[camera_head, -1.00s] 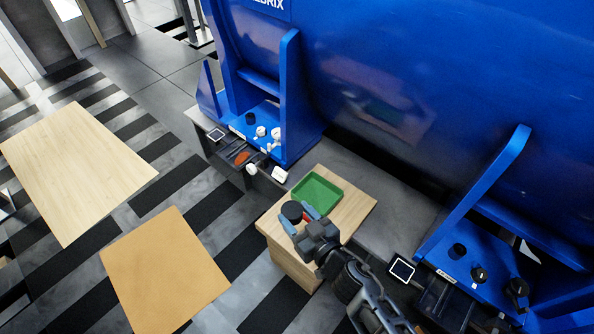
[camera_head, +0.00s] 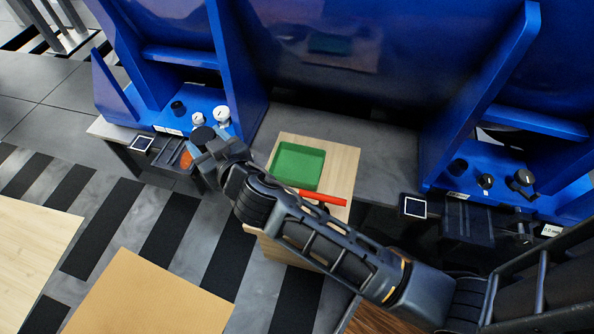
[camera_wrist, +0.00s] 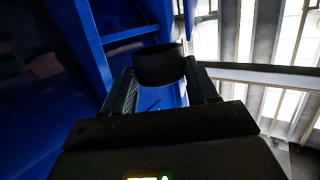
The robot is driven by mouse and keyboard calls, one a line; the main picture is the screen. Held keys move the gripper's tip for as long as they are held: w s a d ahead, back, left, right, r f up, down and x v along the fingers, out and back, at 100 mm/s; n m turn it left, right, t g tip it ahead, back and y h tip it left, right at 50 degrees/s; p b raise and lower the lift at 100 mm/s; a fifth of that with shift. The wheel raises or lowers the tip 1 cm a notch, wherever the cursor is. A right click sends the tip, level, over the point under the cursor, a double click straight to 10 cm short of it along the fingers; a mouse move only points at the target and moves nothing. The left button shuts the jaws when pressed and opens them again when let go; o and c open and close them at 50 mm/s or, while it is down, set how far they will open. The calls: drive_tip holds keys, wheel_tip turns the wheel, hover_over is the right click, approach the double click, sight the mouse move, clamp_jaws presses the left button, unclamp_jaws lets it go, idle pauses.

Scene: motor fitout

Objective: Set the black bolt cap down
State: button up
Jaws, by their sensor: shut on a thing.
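The black bolt cap (camera_wrist: 160,65) is a short dark cylinder held between the two fingers of my gripper (camera_wrist: 163,88) in the wrist view. In the head view the cap (camera_head: 203,135) shows at the end of my gripper (camera_head: 208,142). The gripper is up at the left blue foot, in front of its white-topped bolts (camera_head: 221,114). The cap appears raised, but its exact height above the surface cannot be told. My gripper and arm hide part of the grey ledge below.
A green tray (camera_head: 322,168) and a red bar (camera_head: 322,198) are on a wooden block (camera_head: 343,165). The right blue foot has black caps (camera_head: 486,181). Two wooden tabletops stand at lower left.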

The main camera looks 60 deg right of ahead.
drive_tip(key=s+d+f+m+g+h+b, duration=0.1)
drive_tip(key=s+d+f+m+g+h, duration=0.2)
drive_tip(key=d, duration=0.7)
drive_tip(key=d+f+m+g+h+b, duration=0.1)
drive_tip(key=d+m+g+h, duration=0.25)
drive_tip(key=d, duration=0.65)
drive_tip(key=s+d+f+m+g+h+b, duration=0.1)
drive_tip(key=s+d+f+m+g+h, duration=0.2)
drive_tip(key=d, duration=0.6)
drive_tip(key=m+h+b, duration=0.1)
drive_tip(key=m+b, duration=0.1)
hover_over(280, 163)
wheel_tip(280, 163, down, 6)
drive_tip(key=shift+n, duration=0.25)
drive_tip(key=shift+f+b, duration=0.75)
drive_tip(key=shift+f, duration=1.45)
drive_tip(key=shift+f+b, duration=0.65)
drive_tip(key=shift+b, duration=0.3)
drive_tip(key=o, duration=1)
drive_tip(key=shift+o, duration=0.2)
drive_tip(key=shift+r, duration=0.15)
